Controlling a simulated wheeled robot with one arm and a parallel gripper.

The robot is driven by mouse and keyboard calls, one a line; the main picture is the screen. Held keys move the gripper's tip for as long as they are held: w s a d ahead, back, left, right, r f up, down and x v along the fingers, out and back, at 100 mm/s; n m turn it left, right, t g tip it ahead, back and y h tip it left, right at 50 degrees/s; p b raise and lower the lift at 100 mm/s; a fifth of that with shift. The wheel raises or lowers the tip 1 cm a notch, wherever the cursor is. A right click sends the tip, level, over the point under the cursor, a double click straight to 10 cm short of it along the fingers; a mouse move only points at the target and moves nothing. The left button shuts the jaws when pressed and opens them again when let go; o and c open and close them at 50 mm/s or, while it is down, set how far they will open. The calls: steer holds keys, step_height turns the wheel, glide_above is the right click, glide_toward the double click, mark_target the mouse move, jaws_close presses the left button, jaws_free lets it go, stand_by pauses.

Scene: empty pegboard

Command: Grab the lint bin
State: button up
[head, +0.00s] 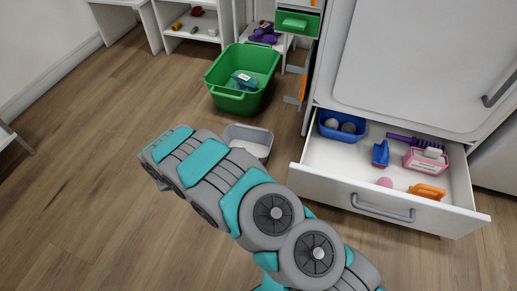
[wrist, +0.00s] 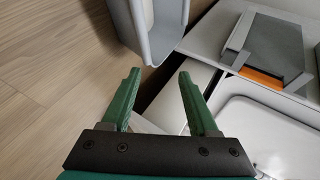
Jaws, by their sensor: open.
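A small grey open bin (head: 249,141), which looks like the lint bin, stands on the floor left of the open drawer. My arm covers part of its lower left side. In the wrist view a grey walled container (wrist: 152,42), apparently the same bin, is at the top, partly out of frame. My gripper (wrist: 158,75) is open and empty, its two green fingers spread just below the bin's near end in that picture. I cannot tell how far apart in depth they are. In the head view my gripper's fingers are not clearly visible.
A white drawer (head: 297,181) stands open at the right, holding a blue container (head: 330,131), a pink box and small items. A green tub (head: 216,75) stands on the floor behind the bin. White shelves (head: 187,24) are at the back. The wooden floor at left is clear.

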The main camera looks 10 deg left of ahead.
steer(key=shift+w+d+f+n+b, duration=0.2)
steer(key=shift+w+f+n, duration=0.15)
steer(key=shift+w+f, duration=0.7)
steer(key=shift+w+d+f+n+b, duration=0.2)
steer(key=shift+w+f+n, duration=0.2)
steer(key=shift+w+f, duration=0.65)
steer(key=shift+w+d+f+n+b, duration=0.2)
steer(key=shift+w+f+n, duration=0.3)
steer(key=shift+f, duration=0.95)
steer(key=shift+w, duration=0.1)
steer(key=shift+c, duration=0.2)
jaws_close()
